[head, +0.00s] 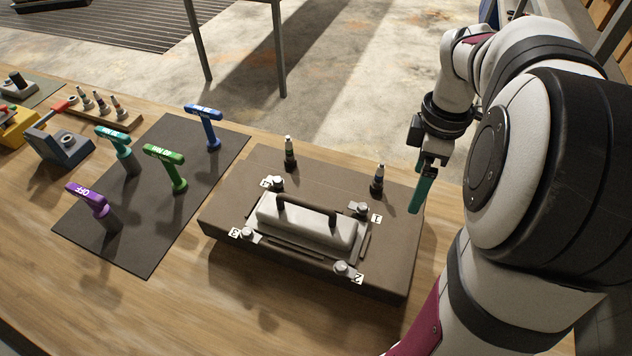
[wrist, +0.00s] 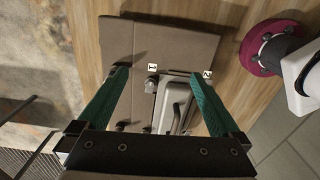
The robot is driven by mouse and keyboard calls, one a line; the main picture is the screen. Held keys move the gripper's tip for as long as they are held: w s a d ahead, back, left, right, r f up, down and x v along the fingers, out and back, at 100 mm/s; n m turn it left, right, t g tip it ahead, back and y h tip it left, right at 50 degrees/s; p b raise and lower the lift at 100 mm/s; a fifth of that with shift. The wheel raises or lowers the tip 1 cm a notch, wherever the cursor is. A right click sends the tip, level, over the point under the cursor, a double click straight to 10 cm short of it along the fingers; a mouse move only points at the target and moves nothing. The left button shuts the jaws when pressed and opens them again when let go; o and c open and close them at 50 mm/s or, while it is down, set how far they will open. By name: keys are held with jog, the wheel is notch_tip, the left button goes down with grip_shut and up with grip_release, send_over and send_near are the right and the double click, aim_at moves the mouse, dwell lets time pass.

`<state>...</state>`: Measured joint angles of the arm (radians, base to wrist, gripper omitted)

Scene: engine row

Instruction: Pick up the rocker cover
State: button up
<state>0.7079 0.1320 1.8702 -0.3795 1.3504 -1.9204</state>
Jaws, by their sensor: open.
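The rocker cover (head: 305,224) is a pale grey, long box with a dark arched handle (head: 306,207) on top. It sits on a brown block (head: 235,190), with bolts and small number tags at its corners. It also shows in the wrist view (wrist: 178,98), partly hidden by the right finger. My gripper (head: 424,187) has green fingers, is empty, and hangs above the right end of the block, to the right of the cover and apart from it. In the wrist view my gripper (wrist: 157,78) has its fingers wide apart.
Two dark spark-plug-like posts (head: 289,155) (head: 377,181) stand on the block's far side. A dark mat (head: 150,240) at left holds purple, teal, green and blue T-handled tools. A blue-grey fixture (head: 60,148) and a wooden rack (head: 125,121) lie further left. Bare table separates mat and block.

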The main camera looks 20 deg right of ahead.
jog(key=w+a+r, duration=0.2)
jog(key=w+a, duration=0.3)
jog(key=a, duration=0.2)
jog(key=r, duration=0.2)
send_over(305, 206)
jog(key=shift+m, duration=0.3)
jog(key=f, duration=1.5)
jog(key=shift+w+d+f, duration=0.2)
jog(key=shift+w+f, duration=0.1)
jog(key=shift+f, duration=0.1)
grip_shut()
